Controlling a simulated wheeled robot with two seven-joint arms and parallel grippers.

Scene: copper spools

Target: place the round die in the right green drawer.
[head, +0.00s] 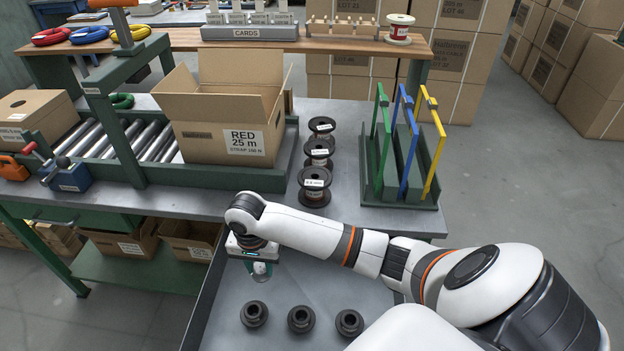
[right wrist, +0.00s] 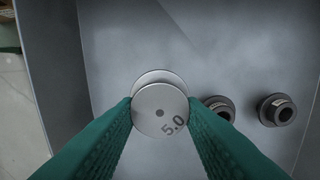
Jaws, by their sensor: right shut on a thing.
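My right gripper (head: 259,268) points down over the grey inside of an open drawer (head: 300,280) at the front of the bench. In the right wrist view its two green fingers are shut on the round die (right wrist: 160,108), a silvery disc marked 5.0 with a small centre hole. A second disc edge shows just behind it. The die appears held above the drawer floor; the exact height is hard to tell. A green drawer front (head: 125,218) shows under the bench at the left. My left gripper is not in view.
Copper spools (head: 314,187), a green rack (head: 400,197) and an open carton (head: 205,145) stand on the bench behind.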

